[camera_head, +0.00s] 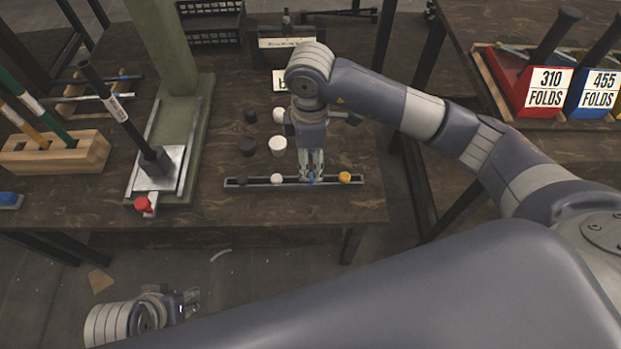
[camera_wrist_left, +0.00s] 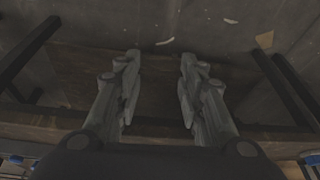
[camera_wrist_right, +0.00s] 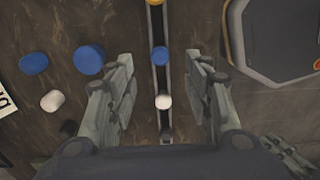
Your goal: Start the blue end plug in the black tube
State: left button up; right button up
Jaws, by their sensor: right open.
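The blue end plug (camera_head: 311,178) stands in a narrow dark rail (camera_head: 295,182) at the table's front edge. My right gripper (camera_head: 311,174) points down over it. In the right wrist view its fingers are apart, and the blue plug (camera_wrist_right: 160,56) shows between and beyond the fingertips. I cannot tell whether they touch it. The black tube (camera_head: 126,120), with a white label, stands in a dark holder on the press base, left of the rail. My left gripper (camera_head: 190,302) is low in front of the table. In the left wrist view (camera_wrist_left: 160,60) it is open and empty.
White (camera_head: 277,178), yellow (camera_head: 345,177) and dark plugs share the rail. Loose caps (camera_head: 277,146) lie behind it. The green press column (camera_head: 172,60) rises beside the tube, with a red knob (camera_head: 142,204) in front. A wooden block (camera_head: 65,155) holds coloured tubes at left.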

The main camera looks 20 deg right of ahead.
aim_at(311, 177)
jog(key=shift+f+b, duration=0.75)
jog(key=shift+f, duration=2.3)
jog(key=c, duration=0.8)
